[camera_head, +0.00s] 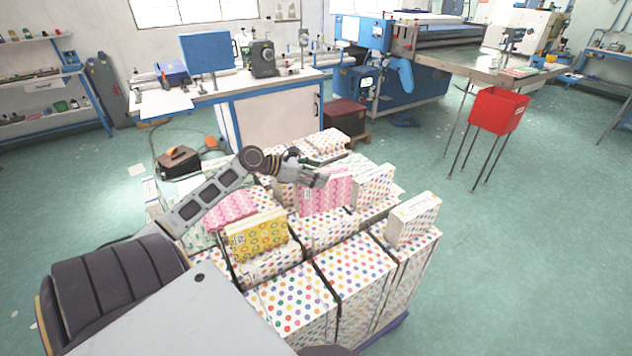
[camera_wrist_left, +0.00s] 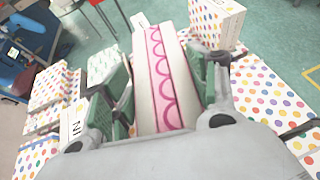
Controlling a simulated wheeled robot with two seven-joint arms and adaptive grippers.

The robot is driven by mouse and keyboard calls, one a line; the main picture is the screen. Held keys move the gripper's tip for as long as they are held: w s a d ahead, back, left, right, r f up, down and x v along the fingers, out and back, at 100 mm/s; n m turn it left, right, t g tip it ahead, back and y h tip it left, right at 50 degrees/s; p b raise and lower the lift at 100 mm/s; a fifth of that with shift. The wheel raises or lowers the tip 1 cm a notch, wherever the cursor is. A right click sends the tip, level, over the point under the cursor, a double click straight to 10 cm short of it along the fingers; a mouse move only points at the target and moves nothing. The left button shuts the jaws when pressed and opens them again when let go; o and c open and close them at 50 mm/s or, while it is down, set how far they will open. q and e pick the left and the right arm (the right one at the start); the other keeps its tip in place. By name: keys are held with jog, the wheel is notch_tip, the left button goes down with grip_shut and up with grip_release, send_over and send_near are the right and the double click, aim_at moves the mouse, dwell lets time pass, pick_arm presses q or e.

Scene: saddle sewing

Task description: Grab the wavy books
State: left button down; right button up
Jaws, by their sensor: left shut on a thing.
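A pink book with a wavy pattern (camera_head: 326,193) stands upright among polka-dot stacks in the head view. My left gripper (camera_head: 316,179) reaches it from the left and is shut on its upper part. In the left wrist view the book's pink wavy strip and white sides (camera_wrist_left: 160,85) lie between the fingers of my left gripper (camera_wrist_left: 163,82). Another pink wavy book (camera_head: 230,210) lies left of it on the stacks. Whether the held book touches the stack below is hard to tell. My right gripper is not in view.
A yellow patterned book (camera_head: 257,238) leans at the front left. Polka-dot books (camera_head: 413,218) stand at the right, and another upright one (camera_head: 374,185) is close beside the held book. Tall polka-dot stacks (camera_head: 352,280) fill the front. Open floor (camera_head: 500,260) lies to the right.

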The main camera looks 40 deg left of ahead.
pick_arm(q)
jog(key=shift+r, duration=0.8)
